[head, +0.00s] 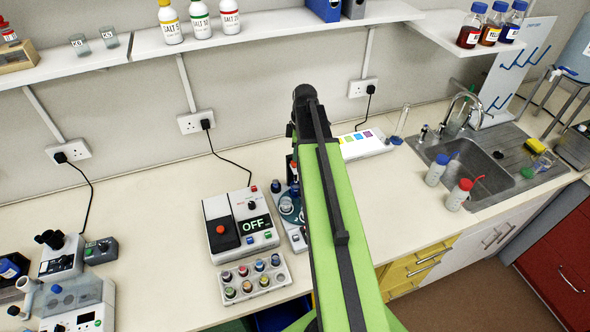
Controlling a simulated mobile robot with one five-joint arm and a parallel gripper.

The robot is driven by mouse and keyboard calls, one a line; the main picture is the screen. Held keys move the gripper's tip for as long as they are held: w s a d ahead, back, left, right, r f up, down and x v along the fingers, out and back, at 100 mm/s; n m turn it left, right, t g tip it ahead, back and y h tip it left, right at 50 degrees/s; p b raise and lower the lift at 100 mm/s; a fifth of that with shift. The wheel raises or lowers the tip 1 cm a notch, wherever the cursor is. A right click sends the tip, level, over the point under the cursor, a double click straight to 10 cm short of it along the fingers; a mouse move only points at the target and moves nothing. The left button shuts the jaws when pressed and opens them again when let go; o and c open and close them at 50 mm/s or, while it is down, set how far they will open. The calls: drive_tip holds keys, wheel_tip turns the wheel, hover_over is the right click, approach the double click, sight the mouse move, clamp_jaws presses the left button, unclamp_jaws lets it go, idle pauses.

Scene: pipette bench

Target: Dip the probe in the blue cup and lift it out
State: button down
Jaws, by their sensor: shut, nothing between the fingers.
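My green arm reaches up from the bottom of the head view, and its black far end stands in front of the wall. My gripper is not visible; the arm may hide it. I cannot make out a probe. I cannot pick out a blue cup for certain. A device with a teal round part (288,207) stands on the bench just left of my arm and is partly hidden by it. Small dark and blue-topped items on it are too small to tell.
A box reading OFF (222,236) and a rack of several capped vials (238,294) stand left of my arm. A microscope (58,254) is far left. Wash bottles (458,195) and a sink (478,170) are right. A shelf (270,26) runs above. Bench between arm and sink is mostly clear.

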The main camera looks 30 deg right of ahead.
sight(296, 166)
drive_tip(key=shift+f, duration=0.5)
wheel_tip(296, 166, down, 5)
drive_tip(key=b, duration=0.5)
drive_tip(key=shift+f+b, duration=0.2)
drive_tip(key=shift+b, duration=0.1)
drive_tip(key=shift+r+p, duration=0.4)
drive_tip(key=shift+s+d+r, duration=0.1)
drive_tip(key=shift+s+d+r+p, duration=0.25)
drive_tip(key=shift+s+d, duration=0.15)
drive_tip(key=shift+d, duration=0.15)
drive_tip(key=shift+s+d+r+p, duration=0.15)
drive_tip(key=shift+s+d+p, duration=0.15)
drive_tip(key=shift+d, duration=0.25)
